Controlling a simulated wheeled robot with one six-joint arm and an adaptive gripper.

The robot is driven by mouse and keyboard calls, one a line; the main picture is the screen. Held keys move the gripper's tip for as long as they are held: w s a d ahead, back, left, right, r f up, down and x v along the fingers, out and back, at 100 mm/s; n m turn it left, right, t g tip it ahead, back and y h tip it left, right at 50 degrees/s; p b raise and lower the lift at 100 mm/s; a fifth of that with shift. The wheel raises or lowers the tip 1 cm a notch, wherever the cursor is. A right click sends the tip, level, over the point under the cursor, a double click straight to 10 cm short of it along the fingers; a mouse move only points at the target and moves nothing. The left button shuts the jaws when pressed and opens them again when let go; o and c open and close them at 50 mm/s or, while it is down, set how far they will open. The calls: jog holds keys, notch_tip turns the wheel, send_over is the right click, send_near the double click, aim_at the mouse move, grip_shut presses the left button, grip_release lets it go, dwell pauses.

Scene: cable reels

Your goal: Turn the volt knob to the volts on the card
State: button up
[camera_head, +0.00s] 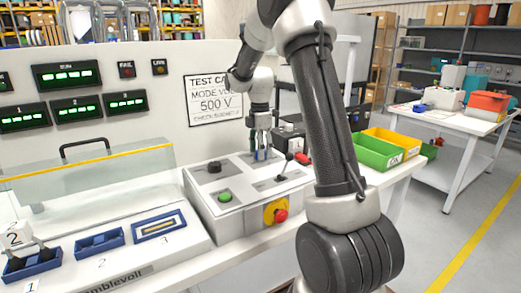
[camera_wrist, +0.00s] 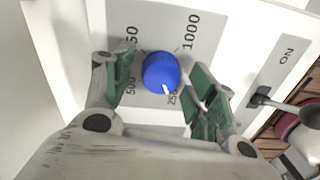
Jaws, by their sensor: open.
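The blue volt knob (camera_wrist: 161,70) sits on a grey label plate in the wrist view. Its white mark points toward the 250 label. A 500 label is at its lower left, 1000 at its upper right, and a partly hidden label ending in 50 at its upper left. My gripper (camera_wrist: 163,62) is open, its green-padded fingers on either side of the knob; I cannot tell whether they touch it. In the head view my gripper (camera_head: 262,154) points down over the control box (camera_head: 235,200) and mostly hides the knob. The test card (camera_head: 215,101) reads 500 V.
The control box also carries a black knob (camera_head: 214,167), a green button (camera_head: 225,196), a lever (camera_head: 286,166) and a red stop button (camera_head: 281,215) on yellow. The lever also shows in the wrist view (camera_wrist: 263,97), beside an ON label. Green and yellow bins (camera_head: 378,152) stand right.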

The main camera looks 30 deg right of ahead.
jog(key=c, duration=1)
